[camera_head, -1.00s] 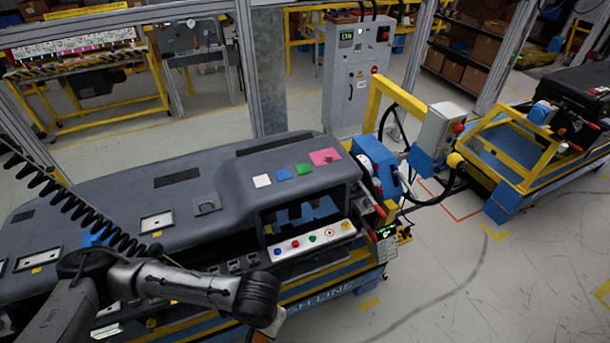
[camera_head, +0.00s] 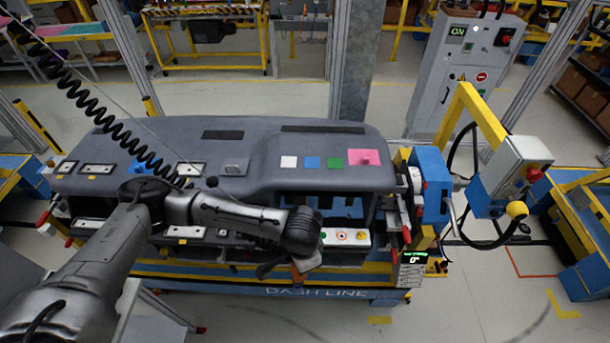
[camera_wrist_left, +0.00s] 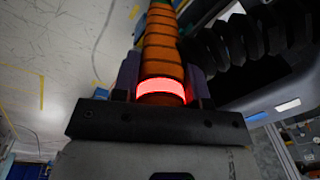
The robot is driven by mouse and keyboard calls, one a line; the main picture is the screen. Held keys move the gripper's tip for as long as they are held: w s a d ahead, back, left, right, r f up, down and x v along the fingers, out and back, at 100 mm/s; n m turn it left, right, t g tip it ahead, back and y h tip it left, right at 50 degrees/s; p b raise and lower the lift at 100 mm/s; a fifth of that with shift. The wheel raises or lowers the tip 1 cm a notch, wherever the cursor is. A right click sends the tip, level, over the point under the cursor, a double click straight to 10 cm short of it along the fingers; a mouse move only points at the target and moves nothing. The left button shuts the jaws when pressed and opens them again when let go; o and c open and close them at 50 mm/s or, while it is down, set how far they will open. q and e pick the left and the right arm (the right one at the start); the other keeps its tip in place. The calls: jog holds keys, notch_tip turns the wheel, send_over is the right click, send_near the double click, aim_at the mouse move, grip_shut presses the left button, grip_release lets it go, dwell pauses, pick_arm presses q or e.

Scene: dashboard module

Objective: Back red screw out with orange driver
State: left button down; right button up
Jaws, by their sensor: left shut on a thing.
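My left gripper (camera_head: 285,266) is in front of the grey dashboard module (camera_head: 230,150), low near its lower front edge. In the left wrist view it is shut around the ribbed orange driver (camera_wrist_left: 163,50), which has a glowing red ring (camera_wrist_left: 162,87) near the gripper's base. In the head view only a small bit of orange shows at the gripper. A pale button panel (camera_head: 328,238) sits just right of my left forearm, its left part hidden by the arm. I cannot make out a red screw for sure. My right gripper is out of view.
A black coiled hose (camera_head: 97,115) hangs over the module's left part. White, blue, green and pink squares (camera_head: 367,158) lie on its top. A blue-and-yellow fixture with a grey box (camera_head: 512,168) stands at the right. The floor in front right is clear.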

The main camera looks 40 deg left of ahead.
pick_arm(q)
jog(key=w+a+r+m, duration=0.3)
jog(key=w+a+m, duration=0.3)
jog(key=w+m, duration=0.1)
jog(key=w+a+r+m+h, duration=0.1)
jog(key=w+a+r+m, duration=0.3)
jog(key=w, duration=0.5)
jog(key=shift+a+r+m+p, duration=0.2)
jog(key=shift+a+m+p, duration=0.1)
jog(key=shift+a+m, duration=1.1)
notch_tip(320, 180, down, 6)
jog(key=shift+f, duration=0.35)
dwell(0.8)
